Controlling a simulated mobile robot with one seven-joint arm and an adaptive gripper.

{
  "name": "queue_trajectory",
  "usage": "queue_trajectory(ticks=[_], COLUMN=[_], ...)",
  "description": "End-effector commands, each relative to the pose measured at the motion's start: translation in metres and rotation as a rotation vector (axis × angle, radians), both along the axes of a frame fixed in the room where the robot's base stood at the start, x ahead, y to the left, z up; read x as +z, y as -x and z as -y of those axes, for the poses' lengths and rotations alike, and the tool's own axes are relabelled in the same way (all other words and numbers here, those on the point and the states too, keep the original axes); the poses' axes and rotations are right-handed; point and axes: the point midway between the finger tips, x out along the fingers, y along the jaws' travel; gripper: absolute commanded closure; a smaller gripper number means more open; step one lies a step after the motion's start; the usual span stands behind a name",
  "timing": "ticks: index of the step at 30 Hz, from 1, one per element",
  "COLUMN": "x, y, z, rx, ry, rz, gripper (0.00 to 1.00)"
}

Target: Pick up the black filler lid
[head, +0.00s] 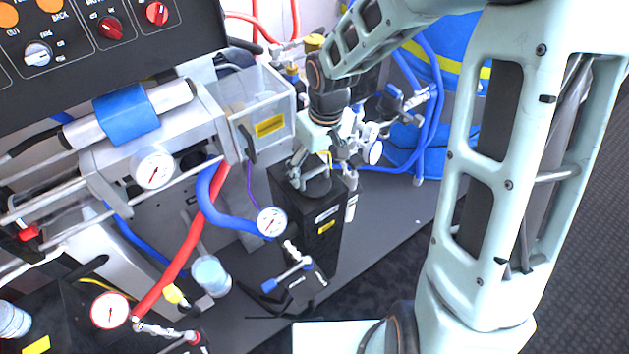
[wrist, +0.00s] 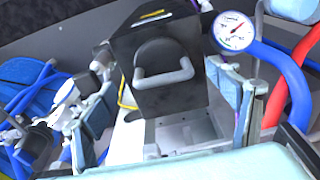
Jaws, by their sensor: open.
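The black filler lid (wrist: 160,52) is a dark rounded cap with a grey bar handle (wrist: 163,77). It sits on top of the black box (wrist: 125,65) in the wrist view. In the head view the lid (head: 318,187) shows partly, under my gripper. My gripper (head: 321,177) points down just above the box top, its fingers apart on either side of the lid. In the wrist view my gripper (wrist: 172,118) is open and empty, with blue-grey pads at left and right. The handle lies beyond the gap between them; I cannot tell any contact.
A pressure gauge (head: 271,221) and a thick blue hose (head: 228,213) are close left of the box. Blue hoses and valves (head: 405,105) are at the right. The dark platform (head: 385,215) is clear right of the box.

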Motion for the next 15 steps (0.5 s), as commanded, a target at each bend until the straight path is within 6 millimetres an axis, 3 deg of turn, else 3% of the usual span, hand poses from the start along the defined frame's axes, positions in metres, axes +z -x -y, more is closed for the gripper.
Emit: queue_trajectory(ticks=[9, 15], x=[-0.043, -0.049], y=[-0.007, -0.008], z=[-0.008, -0.009], rx=[0.001, 0.000], ry=[0.000, 0.000], rz=[-0.003, 0.001], gripper=[0.19, 0.19])
